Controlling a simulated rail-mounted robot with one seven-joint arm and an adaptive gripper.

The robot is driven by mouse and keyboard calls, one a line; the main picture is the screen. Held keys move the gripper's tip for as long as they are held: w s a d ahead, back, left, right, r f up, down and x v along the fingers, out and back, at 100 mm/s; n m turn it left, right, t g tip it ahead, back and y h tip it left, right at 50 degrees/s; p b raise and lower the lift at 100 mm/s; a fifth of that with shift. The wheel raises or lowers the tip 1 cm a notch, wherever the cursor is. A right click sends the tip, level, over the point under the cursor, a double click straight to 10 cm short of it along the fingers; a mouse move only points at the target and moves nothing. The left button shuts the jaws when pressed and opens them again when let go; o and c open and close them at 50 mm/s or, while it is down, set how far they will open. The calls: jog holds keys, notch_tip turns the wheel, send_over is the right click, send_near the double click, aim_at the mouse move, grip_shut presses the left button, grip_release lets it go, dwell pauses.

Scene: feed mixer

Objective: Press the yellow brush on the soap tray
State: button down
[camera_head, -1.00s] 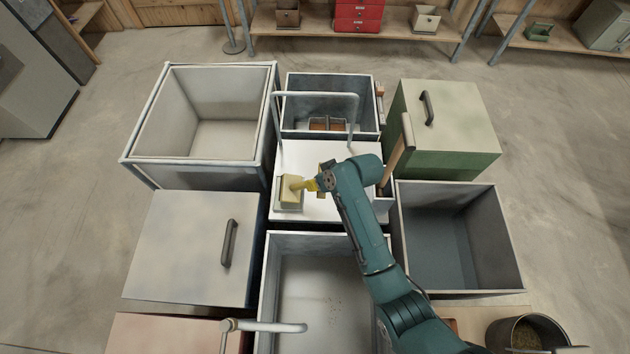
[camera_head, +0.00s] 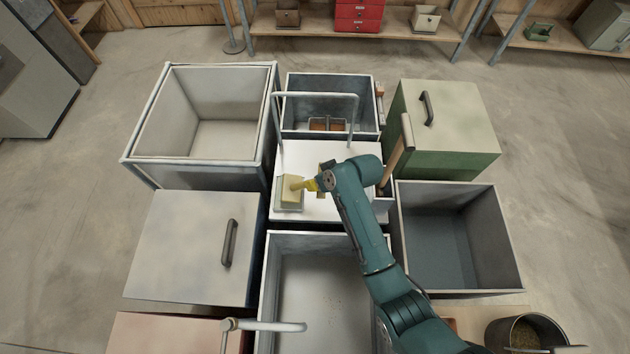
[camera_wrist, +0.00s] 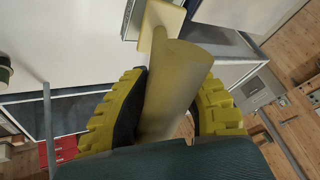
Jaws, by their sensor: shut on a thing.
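The yellow brush (camera_head: 292,188) is over the small soap tray (camera_head: 289,208) on the white counter between the bins. My gripper (camera_head: 313,185) comes from the right and is shut on the brush's handle. In the wrist view the gripper's yellow fingers (camera_wrist: 170,115) close on both sides of the thick yellow handle (camera_wrist: 178,85). The brush head (camera_wrist: 158,22) lies beyond the handle at the top of that view. The head hides most of the tray's inside. I cannot tell whether the brush touches the tray's surface.
A metal rail (camera_head: 315,94) arches over the back of the white counter (camera_head: 330,155). A wooden handle (camera_head: 397,155) stands up at the right of the counter. An empty basin (camera_head: 320,290) with a tap (camera_head: 265,326) is in front.

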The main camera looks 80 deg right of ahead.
dwell(0.3)
notch_tip(320, 180, up, 7)
jog(key=p, duration=0.7)
jog(key=shift+r, duration=0.1)
jog(key=shift+w, duration=0.1)
